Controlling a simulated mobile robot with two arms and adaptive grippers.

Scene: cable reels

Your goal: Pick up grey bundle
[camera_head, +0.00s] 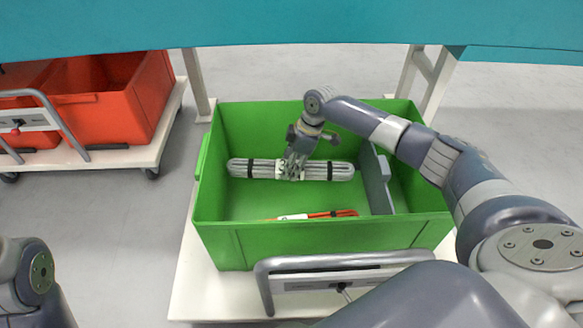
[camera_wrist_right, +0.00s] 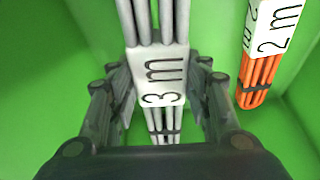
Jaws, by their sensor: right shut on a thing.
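The grey bundle (camera_head: 325,171) lies lengthwise from left to right inside the green crate (camera_head: 330,240), with black bands near its ends and a white label at its middle. My right gripper (camera_head: 291,172) reaches down into the crate and is shut on the bundle at its middle. In the right wrist view, the bundle's white label (camera_wrist_right: 162,75) reads "3 m", and the right gripper's fingers (camera_wrist_right: 160,105) stand on both sides of it. My left gripper is not in view; only part of the left arm shows at the lower left.
An orange bundle (camera_head: 335,213) with a white "2 m" label (camera_wrist_right: 272,30) lies in the crate near its front wall. A grey divider (camera_head: 377,182) stands at the right. Orange crates (camera_head: 110,95) sit on another cart at left. A teal surface (camera_head: 280,22) spans the top.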

